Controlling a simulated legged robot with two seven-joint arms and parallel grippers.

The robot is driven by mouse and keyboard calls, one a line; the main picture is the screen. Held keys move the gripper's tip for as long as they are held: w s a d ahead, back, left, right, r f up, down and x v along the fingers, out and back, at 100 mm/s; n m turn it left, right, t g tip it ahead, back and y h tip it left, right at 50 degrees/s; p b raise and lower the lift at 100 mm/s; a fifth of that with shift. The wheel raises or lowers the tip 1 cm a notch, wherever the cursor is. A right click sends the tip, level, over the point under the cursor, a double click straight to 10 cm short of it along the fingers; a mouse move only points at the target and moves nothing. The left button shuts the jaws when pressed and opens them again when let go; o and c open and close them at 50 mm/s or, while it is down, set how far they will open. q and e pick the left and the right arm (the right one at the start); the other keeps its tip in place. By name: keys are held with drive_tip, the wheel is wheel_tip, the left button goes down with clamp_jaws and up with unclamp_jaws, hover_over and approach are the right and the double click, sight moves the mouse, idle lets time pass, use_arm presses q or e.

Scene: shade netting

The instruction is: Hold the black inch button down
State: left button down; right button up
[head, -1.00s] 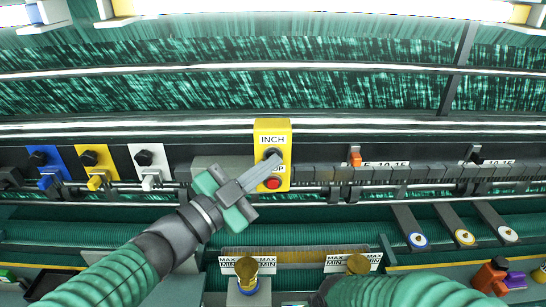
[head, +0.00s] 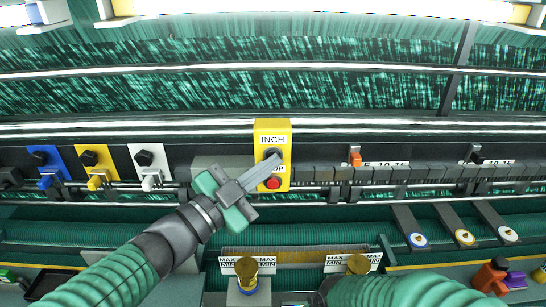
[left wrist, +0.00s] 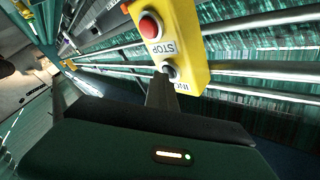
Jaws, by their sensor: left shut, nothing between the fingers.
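The yellow control box (head: 284,128) stands at the middle of the machine in the head view, with an INCH label on top and a red stop button (head: 273,184) below. My left gripper (head: 272,161) is shut and empty, with its fingertips at the black inch button (head: 269,153), which they partly cover. In the left wrist view the fingers (left wrist: 164,76) reach the black button (left wrist: 171,72) on the yellow box (left wrist: 184,40) and appear to touch it. How far the button is pressed in cannot be told. My right gripper is not in view; only part of my right arm shows at the bottom.
Blue (head: 44,163), yellow (head: 93,163) and white (head: 146,163) plates with black knobs stand to the left. An orange clip (head: 355,158) is on the rail at right. Brass knobs (head: 246,267) with MAX/MIN labels are below. The red stop button is close under the fingers.

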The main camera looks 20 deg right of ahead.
use_arm(q)
drive_tip(key=shift+s+a+b, duration=0.2)
drive_tip(key=shift+s+b, duration=0.15)
drive_tip(key=shift+s, duration=0.5)
drive_tip(key=shift+s, duration=0.1)
drive_tip(key=s, duration=0.1)
drive_tip(key=s+a, duration=0.1)
drive_tip(key=s, duration=0.1)
drive_tip(key=s+b, duration=0.1)
drive_tip(key=shift+s+a, duration=0.25)
drive_tip(key=shift+s, duration=0.15)
drive_tip(key=shift+w, duration=0.2)
